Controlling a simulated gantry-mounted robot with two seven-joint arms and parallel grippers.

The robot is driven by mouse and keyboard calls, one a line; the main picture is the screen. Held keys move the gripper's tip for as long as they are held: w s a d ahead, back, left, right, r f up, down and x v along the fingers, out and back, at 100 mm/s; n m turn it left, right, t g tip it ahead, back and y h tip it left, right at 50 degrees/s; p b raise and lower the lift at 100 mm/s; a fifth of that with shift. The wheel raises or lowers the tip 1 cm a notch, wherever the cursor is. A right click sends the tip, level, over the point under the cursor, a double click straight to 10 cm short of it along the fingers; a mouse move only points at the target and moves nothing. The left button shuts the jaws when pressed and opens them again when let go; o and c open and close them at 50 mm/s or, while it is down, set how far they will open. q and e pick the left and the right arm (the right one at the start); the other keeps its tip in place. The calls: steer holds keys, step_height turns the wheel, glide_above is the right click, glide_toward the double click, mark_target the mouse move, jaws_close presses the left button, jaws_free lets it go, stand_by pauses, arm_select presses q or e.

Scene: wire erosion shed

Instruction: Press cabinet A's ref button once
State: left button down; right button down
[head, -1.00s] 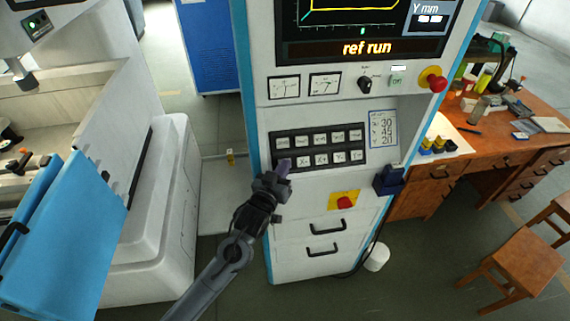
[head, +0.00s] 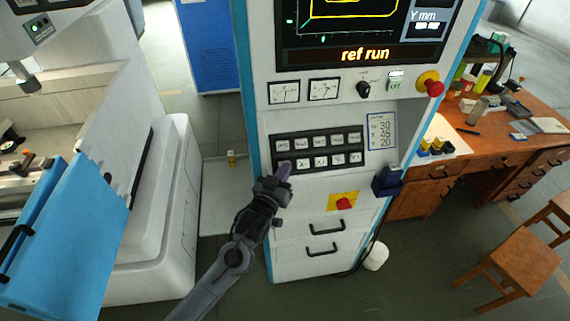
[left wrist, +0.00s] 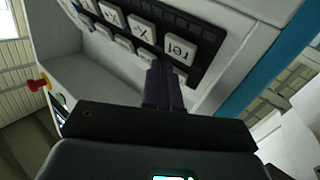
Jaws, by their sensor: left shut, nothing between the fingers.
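Cabinet A (head: 300,195) is a tall white cabinet with blue edges, and its screen (head: 364,54) reads "ref run". Its black keypad holds two rows of pale keys. The ref button (left wrist: 180,48) is at the end of one row in the left wrist view. In the head view it is at the keypad's lower left, partly behind my fingertips. My left gripper (head: 284,170) is shut and empty, its purple-grey fingertips just by the ref button. They also show in the left wrist view (left wrist: 161,70), apparently a little short of the key. My right gripper is not in view.
A red emergency knob (head: 434,86) sticks out at the cabinet's right. A red switch on a yellow plate (head: 344,202) is below the keypad. A white machine with a blue door (head: 75,240) stands left, and a wooden desk (head: 470,150) right.

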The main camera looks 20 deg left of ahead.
arm_select(q)
steer(key=shift+r, duration=0.1)
steer(key=s+d+r+p, duration=0.1)
steer(key=p, duration=0.1)
steer(key=s+d+r+p, duration=0.1)
steer(key=s+p, duration=0.1)
steer(key=shift+s+r+p, duration=0.2)
steer(key=shift+r+p, duration=0.1)
steer(key=shift+r, duration=0.05)
stand_by(0.3)
stand_by(0.5)
